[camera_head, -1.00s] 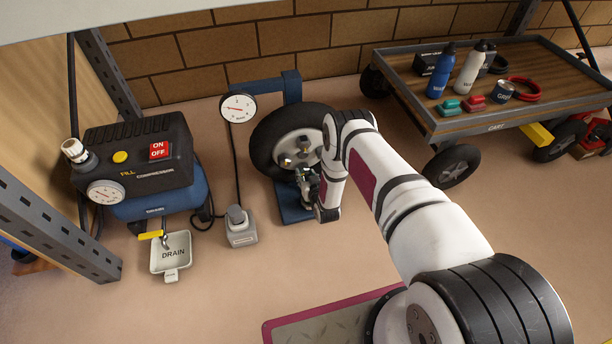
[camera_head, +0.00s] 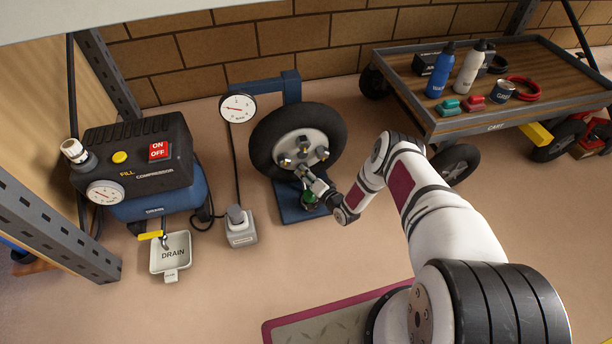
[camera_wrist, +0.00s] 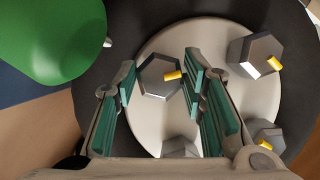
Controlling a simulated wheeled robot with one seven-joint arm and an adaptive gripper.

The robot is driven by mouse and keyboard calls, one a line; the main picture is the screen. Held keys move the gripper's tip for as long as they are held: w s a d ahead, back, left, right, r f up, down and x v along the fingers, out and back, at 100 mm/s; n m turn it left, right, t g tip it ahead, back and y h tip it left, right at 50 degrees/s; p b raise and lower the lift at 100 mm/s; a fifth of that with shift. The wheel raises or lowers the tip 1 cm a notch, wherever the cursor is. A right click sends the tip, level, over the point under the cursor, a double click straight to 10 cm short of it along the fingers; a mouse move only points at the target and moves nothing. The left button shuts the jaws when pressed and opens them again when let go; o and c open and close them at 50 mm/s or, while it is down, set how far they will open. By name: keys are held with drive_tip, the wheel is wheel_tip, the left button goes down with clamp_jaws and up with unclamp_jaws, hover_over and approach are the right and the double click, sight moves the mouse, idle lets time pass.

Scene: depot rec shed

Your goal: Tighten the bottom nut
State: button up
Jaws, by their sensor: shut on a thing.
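The wheel (camera_head: 264,140) stands upright with a dark tyre and a pale hub bearing several hex nuts, each with a yellow mark. In the head view the left nut (camera_head: 285,162), top nut (camera_head: 303,143) and right nut (camera_head: 322,153) show; my gripper (camera_head: 304,173) covers the bottom one. In the wrist view the bottom nut (camera_wrist: 156,77), nearest the green thing, sits between the teal-padded fingers of my gripper (camera_wrist: 162,88), which is shut on it. Its yellow mark points toward the right finger. Another nut (camera_wrist: 254,54) shows to the right, clear of the fingers.
A green rounded thing (camera_head: 310,198) lies by the blue stand base (camera_head: 292,212), close beside my gripper. A gauge (camera_head: 238,107) stands left of the wheel. The compressor (camera_head: 130,160) is at left, the cart (camera_head: 510,125) at right. Floor in front is mostly clear.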

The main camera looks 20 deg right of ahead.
drive_tip(key=shift+m+t+y, duration=0.6)
drive_tip(key=shift+m+y, duration=0.1)
drive_tip(key=shift+m, duration=1.1)
drive_tip(key=o, duration=1.2)
drive_tip(key=shift+c, duration=0.2)
drive_tip(key=shift+f, duration=0.1)
